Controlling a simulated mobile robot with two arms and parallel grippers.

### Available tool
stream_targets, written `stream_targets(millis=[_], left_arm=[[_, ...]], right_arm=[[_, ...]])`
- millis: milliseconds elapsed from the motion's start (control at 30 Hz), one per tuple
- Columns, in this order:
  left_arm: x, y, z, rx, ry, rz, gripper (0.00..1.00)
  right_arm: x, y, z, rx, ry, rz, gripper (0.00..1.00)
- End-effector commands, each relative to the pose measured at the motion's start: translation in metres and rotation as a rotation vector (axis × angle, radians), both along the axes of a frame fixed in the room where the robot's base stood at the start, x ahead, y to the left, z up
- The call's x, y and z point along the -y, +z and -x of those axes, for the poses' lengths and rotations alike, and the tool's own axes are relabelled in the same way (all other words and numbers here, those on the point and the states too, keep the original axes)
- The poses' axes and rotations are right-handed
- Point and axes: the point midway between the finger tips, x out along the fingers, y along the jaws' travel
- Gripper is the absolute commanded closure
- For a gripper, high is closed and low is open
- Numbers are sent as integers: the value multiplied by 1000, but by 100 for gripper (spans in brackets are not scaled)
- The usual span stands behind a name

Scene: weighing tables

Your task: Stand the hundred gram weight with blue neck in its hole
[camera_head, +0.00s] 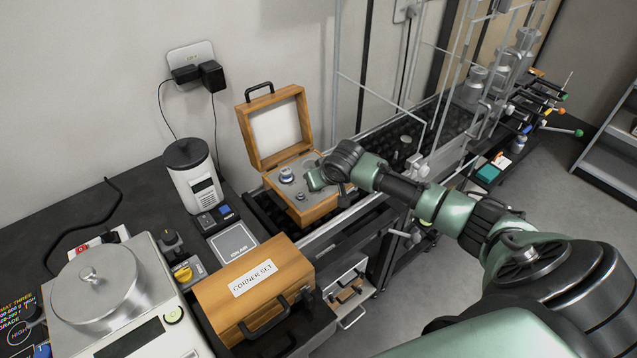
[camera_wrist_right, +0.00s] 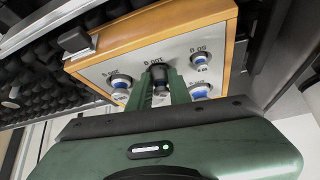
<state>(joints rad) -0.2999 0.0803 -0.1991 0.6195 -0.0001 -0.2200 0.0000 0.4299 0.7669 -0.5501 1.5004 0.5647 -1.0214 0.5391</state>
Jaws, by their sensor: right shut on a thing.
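My right gripper (camera_wrist_right: 161,92) is shut on a small metal weight (camera_wrist_right: 159,89) at the open wooden weight box (camera_head: 320,207). The fingers hide much of this weight, and I cannot read its mass. A dark round shape, perhaps a hole, shows just beyond it. In the right wrist view, weights with blue necks (camera_wrist_right: 120,83) stand in the box's grey plate on both sides of the fingers. In the head view, my right gripper (camera_head: 316,182) is low over the plate, right of a blue-necked weight (camera_head: 286,175). My left gripper is not in view.
The box's raised lid (camera_head: 272,128) stands behind its plate. A closed wooden case marked CORNER SET (camera_head: 235,308) is in front, and a balance with a silver cover (camera_head: 95,285) is at left. Metal rods and a rack (camera_head: 440,130) stand at right.

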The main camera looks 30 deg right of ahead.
Motion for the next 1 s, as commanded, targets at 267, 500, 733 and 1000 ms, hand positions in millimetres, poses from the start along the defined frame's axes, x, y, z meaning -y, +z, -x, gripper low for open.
stream_targets(millis=[267, 500, 733, 1000], left_arm=[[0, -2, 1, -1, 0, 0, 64], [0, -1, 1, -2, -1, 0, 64], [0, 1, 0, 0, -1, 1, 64], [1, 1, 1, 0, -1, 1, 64]], right_arm=[[-3, -17, 11, -41, 0, -3, 59], [-3, 15, 22, -36, 1, 0, 59], [-6, 63, 48, -27, 1, 1, 59], [-9, 97, 68, -24, 0, -1, 59]])
